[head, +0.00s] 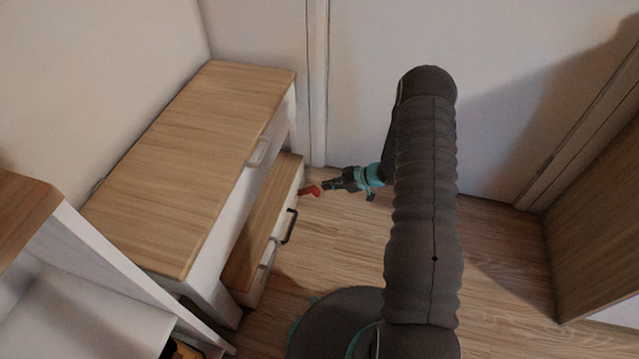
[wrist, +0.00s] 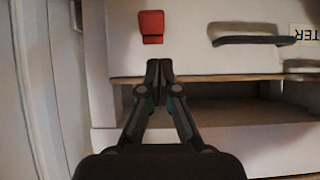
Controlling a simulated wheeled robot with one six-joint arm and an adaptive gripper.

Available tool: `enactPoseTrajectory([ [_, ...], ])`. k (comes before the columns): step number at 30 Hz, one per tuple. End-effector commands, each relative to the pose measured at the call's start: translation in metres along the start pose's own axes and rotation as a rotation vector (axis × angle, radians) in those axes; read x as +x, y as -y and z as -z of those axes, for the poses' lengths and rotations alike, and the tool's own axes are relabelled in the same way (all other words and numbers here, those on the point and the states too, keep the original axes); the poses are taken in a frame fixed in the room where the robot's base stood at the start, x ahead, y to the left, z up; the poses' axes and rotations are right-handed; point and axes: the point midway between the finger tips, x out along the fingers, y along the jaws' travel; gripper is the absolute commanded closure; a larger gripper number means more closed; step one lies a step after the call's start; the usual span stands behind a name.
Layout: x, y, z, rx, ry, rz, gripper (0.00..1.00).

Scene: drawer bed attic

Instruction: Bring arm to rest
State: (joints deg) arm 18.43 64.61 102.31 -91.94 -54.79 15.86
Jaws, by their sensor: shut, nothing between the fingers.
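My gripper (head: 327,186) is at the end of my arm, in front of the low drawer unit beside the wall. In the wrist view my gripper (wrist: 159,66) has its two fingertips together with nothing between them. A small red piece (head: 309,191) shows just left of the fingertips in the head view. In the wrist view the red piece (wrist: 151,26) appears against a white front, just beyond the fingertips, with a visible gap.
A low drawer unit (head: 262,215) with a wood top and dark handle (head: 289,226) stands beside a taller wood-topped cabinet (head: 190,160). The dark handle (wrist: 252,40) also shows in the wrist view. A white shelf (head: 90,300) is front left. Wood floor (head: 500,260) is clear at right, before a wooden panel (head: 600,200).

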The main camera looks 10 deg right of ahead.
Motion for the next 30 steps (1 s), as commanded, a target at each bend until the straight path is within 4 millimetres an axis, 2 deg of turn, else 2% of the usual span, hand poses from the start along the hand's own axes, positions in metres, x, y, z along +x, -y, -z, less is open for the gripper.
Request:
enactPoseTrajectory([
  [4,-0.007,0.000,0.001,-0.003,-0.001,0.003,1.00],
  [13,-0.008,-0.001,-0.005,-0.018,0.020,-0.001,1.00],
  [17,-0.010,-0.015,-0.029,-0.012,0.127,-0.065,1.00],
  [20,-0.017,-0.021,-0.059,0.044,0.252,-0.143,1.00],
  [22,-0.025,-0.022,-0.081,0.100,0.345,-0.195,1.00],
  [25,-0.049,-0.027,-0.097,0.170,0.471,-0.278,1.00],
  [27,-0.071,-0.031,-0.100,0.221,0.558,-0.338,1.00],
  [30,-0.110,-0.033,-0.092,0.299,0.678,-0.423,1.00],
])
